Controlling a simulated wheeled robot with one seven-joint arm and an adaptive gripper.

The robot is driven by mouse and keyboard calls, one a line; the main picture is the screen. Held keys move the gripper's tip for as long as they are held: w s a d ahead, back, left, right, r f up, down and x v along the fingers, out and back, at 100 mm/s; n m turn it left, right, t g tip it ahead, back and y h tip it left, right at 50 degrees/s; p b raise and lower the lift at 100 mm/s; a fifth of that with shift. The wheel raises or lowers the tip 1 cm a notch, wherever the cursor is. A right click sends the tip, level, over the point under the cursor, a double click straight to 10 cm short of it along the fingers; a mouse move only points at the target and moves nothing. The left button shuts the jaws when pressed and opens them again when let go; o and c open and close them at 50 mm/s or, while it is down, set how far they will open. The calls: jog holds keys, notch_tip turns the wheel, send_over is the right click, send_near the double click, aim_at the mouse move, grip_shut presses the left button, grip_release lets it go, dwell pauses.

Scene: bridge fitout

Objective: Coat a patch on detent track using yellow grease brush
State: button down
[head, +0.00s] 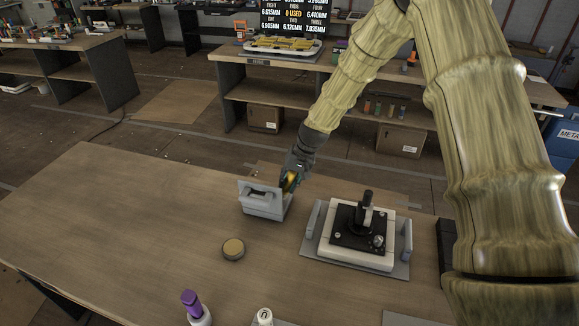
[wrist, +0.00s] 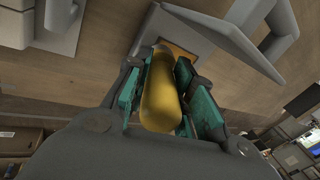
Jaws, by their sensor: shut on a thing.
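My gripper (head: 291,180) is at the right side of a grey holder (head: 262,203) on the table. In the wrist view my gripper (wrist: 160,88) is shut on a thick yellow handle (wrist: 160,98), which I take to be the yellow grease brush, between its teal pads. The handle's far end points toward the grey holder (wrist: 212,45) and an orange-brown patch beside it. The bristles are hidden, and I cannot tell whether the brush touches the holder. A black lever unit (head: 360,232) stands on a white base to the right; the detent track is not clearly distinguishable there.
A round tan-topped tin (head: 233,249) sits in front of the holder. A purple-capped bottle (head: 192,305) and a white bottle (head: 265,317) stand at the front edge of the view. The left of the wooden table (head: 110,215) is clear. A grey side panel (head: 407,241) flanks the lever unit.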

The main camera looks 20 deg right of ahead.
jog(key=shift+r+p, duration=1.3)
jog(key=shift+r, duration=1.2)
